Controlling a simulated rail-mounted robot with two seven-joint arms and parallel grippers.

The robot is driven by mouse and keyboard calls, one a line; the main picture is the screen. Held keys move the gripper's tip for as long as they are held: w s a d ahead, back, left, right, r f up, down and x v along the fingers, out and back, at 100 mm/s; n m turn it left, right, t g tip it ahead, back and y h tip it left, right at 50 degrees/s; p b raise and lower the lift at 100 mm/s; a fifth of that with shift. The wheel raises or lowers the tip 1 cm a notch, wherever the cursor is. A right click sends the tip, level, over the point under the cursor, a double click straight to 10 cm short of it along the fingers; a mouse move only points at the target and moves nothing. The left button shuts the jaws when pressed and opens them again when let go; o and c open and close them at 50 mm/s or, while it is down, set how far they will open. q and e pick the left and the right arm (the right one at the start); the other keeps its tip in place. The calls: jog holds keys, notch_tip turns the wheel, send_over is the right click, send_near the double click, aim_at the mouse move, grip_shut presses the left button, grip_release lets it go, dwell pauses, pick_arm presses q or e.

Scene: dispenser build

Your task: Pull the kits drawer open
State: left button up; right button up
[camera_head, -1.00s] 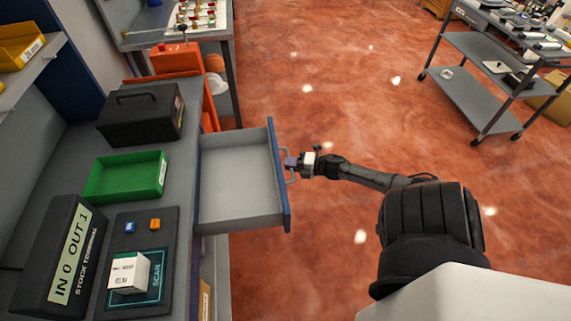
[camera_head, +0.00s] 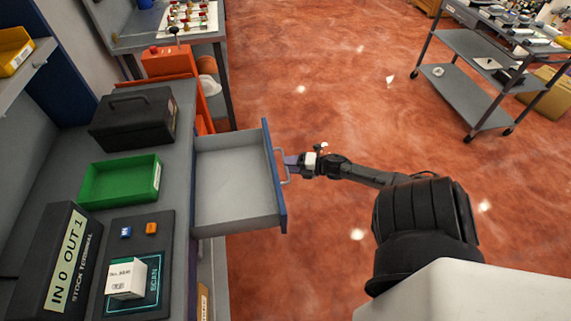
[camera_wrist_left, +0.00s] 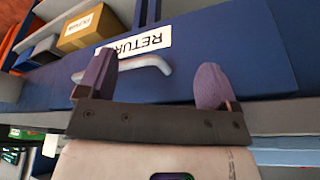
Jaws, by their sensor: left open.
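An open drawer (camera_head: 235,212) with a blue front and empty grey tray sticks out from the grey workbench in the head view. Its front label is hidden from there. My right gripper (camera_head: 291,162) is at its metal handle (camera_head: 282,166), with purple fingers overlapping the handle; whether they are closed on it is unclear. In the left wrist view my left gripper (camera_wrist_left: 157,82) is open and empty, facing a blue drawer front (camera_wrist_left: 235,50) with a metal handle (camera_wrist_left: 150,63) and a partly hidden label starting "RETU". The left gripper is outside the head view.
On the workbench stand a black case (camera_head: 133,118), a green tray (camera_head: 121,182), a stock terminal (camera_head: 62,262) and a white box (camera_head: 126,278) on the scan pad. An orange stand (camera_head: 172,64) is behind. Open floor lies right of the drawer; a cart (camera_head: 475,88) stands beyond.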

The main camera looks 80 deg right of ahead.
jog(key=s+r+p, duration=0.1)
jog(key=s+r, duration=0.1)
jog(key=s, duration=0.9)
jog(key=shift+s, duration=0.15)
jog(key=shift+d, duration=0.1)
